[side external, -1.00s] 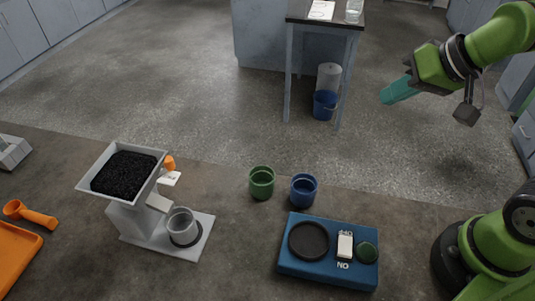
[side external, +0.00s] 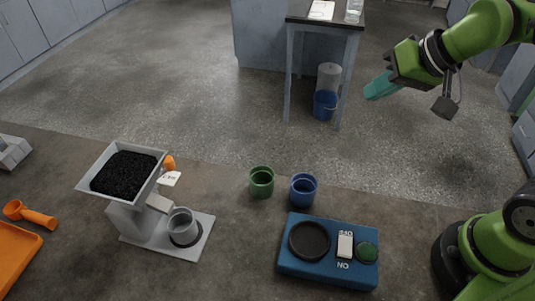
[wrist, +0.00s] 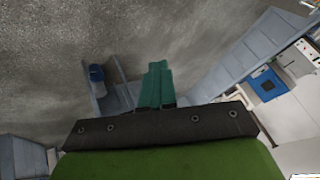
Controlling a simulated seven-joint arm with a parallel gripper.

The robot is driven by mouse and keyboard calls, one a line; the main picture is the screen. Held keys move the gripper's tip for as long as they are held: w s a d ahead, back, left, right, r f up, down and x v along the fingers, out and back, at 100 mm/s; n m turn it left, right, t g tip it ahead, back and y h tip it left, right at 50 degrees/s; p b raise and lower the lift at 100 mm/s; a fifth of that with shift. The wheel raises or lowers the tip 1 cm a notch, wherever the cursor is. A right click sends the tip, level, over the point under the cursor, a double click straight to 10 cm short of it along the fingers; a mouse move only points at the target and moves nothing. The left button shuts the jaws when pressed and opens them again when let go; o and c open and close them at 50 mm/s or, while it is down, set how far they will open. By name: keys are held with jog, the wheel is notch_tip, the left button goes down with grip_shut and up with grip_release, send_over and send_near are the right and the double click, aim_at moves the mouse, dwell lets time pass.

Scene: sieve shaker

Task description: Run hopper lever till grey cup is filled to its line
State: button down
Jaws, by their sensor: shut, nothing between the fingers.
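The grey cup (side external: 181,223) stands upright under the spout on the hopper's base plate at the left of the side view. Its inside looks empty from here, and I cannot make out its line. The hopper (side external: 110,205) is pale grey and holds black granules (side external: 123,175). An orange knob (side external: 169,162), apparently the lever's end, shows behind its right side with a small white tag. My gripper (side external: 374,90) has teal fingers and is raised at the upper right, far from hopper and cup. In the wrist view its fingers (wrist: 156,85) are together and hold nothing.
A green cup (side external: 262,182) and a blue cup (side external: 303,189) stand mid-bench. A blue device (side external: 328,268) with a dark round pad lies in front of them. An orange scoop (side external: 30,214) and orange tray (side external: 14,258) are at the left. Bench between hopper and cups is clear.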

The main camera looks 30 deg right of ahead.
jog(key=shift+w+a, duration=0.7)
jog(key=shift+w, duration=0.35)
dwell(7.0)
